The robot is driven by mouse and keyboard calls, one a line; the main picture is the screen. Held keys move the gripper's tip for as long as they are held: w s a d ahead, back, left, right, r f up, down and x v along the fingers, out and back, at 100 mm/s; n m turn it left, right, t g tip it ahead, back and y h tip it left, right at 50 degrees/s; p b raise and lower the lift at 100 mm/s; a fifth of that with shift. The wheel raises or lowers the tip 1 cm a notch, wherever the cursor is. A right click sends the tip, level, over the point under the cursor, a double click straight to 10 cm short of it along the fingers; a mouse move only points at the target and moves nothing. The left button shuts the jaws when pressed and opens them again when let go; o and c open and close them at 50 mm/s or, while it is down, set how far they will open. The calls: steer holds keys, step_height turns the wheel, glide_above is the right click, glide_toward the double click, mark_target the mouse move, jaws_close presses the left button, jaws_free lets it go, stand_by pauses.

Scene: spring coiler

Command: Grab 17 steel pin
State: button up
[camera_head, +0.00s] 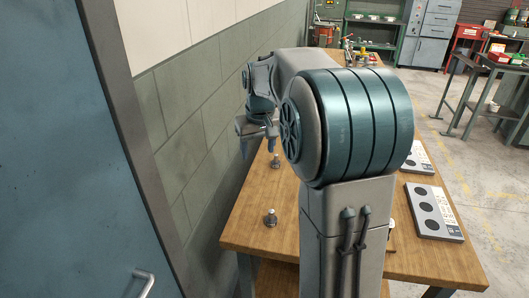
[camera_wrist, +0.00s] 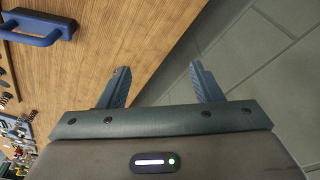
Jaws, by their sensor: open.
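Two small metallic pin-like pieces stand upright on the wooden workbench (camera_head: 247,232), a nearer one (camera_head: 271,218) and a farther one (camera_head: 276,161). I cannot tell whether either is the 17 steel pin. My gripper (camera_head: 258,147) hangs over the bench's left side, close to the wall, above and left of the farther piece. In the wrist view my gripper (camera_wrist: 163,82) has its two blue-grey fingers spread, with nothing between them. Below them are the bench top and its edge. My arm hides much of the bench in the head view.
A blue handle-shaped part (camera_wrist: 40,28) and several small items lie on the bench in the wrist view. A grey panel with dark round spots (camera_head: 434,211) lies at right. The block wall (camera_head: 205,150) borders the bench closely at left.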

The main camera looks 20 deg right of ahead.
steer(key=w+d+f+p, duration=0.2)
steer(key=w+d, duration=0.4)
steer(key=w, duration=0.4)
steer(key=p, duration=0.3)
glide_above(275, 161)
steer(key=shift+n, duration=0.3)
steer(key=f, duration=1.4)
steer(key=shift+d+f, duration=0.1)
steer(key=shift+d, duration=0.25)
steer(key=shift+w+f+p, duration=0.2)
steer(key=shift+f+p, duration=0.45)
steer(key=shift+f, duration=0.75)
steer(key=shift+w+f+p, duration=0.2)
steer(key=shift+f+p, duration=0.45)
steer(key=shift+f, duration=0.7)
steer(key=c, duration=1.1)
